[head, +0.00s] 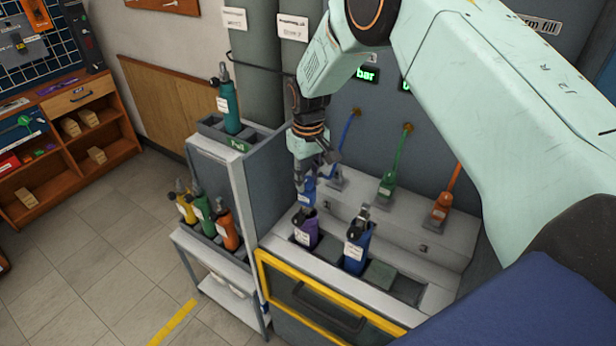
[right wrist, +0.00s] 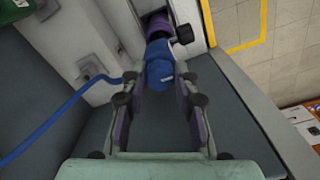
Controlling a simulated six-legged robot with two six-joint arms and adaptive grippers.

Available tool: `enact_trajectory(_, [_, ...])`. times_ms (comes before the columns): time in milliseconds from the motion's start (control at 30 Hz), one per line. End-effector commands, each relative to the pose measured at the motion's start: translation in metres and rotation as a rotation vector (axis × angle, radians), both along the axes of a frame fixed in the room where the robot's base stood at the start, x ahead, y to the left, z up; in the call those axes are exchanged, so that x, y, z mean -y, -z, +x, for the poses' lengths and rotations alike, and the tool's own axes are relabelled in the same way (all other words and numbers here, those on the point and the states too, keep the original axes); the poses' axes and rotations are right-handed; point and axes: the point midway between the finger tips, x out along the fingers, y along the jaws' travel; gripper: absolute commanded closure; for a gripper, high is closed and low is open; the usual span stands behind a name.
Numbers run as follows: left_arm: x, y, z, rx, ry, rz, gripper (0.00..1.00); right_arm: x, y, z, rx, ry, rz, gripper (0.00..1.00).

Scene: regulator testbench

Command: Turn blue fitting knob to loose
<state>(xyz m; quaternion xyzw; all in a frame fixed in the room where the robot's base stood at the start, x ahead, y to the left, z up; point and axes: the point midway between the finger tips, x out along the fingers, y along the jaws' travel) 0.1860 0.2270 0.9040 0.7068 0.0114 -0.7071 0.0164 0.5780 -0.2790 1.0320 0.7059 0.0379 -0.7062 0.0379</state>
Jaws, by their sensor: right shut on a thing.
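The blue fitting (right wrist: 160,72) shows between the fingertips of my right gripper (right wrist: 160,80) in the right wrist view, with its blue hose (right wrist: 70,110) running off to the left. In the head view my right gripper (head: 305,172) points down, and a blue part (head: 308,190) shows just below it, partly hidden by the fingers. My right gripper is shut on the blue fitting. A purple bottle (head: 306,228) with a dark valve stands in the bench tray just beyond the fitting. I cannot tell whether the fitting touches it. My left gripper is not in view.
A blue bottle (head: 356,250) stands right of the purple one. Green (head: 387,184) and orange (head: 441,206) hose fittings sit on the bench ledge. A teal bottle (head: 228,105) stands on the cabinet, and several bottles fill a side cart (head: 205,245). The floor at left is clear.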

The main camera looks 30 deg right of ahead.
Motion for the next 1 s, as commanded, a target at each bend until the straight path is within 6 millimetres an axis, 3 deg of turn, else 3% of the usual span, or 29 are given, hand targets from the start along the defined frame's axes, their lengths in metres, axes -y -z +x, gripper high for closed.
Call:
enact_trajectory(667, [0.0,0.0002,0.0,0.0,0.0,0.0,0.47,-0.0001,-0.0008,0.0008,0.002,-0.047,0.0,1.0])
enact_trajectory(700, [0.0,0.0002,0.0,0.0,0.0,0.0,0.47,-0.0001,-0.0008,0.0008,0.002,-0.047,0.0,0.67])
enact_trajectory(933, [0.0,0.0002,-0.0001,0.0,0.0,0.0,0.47,-0.0001,-0.0005,0.0004,0.001,-0.047,0.0,0.48])
enact_trajectory(1000, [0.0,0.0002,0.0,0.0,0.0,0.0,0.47,-0.0001,-0.0003,0.0003,0.001,-0.047,0.0,0.47])
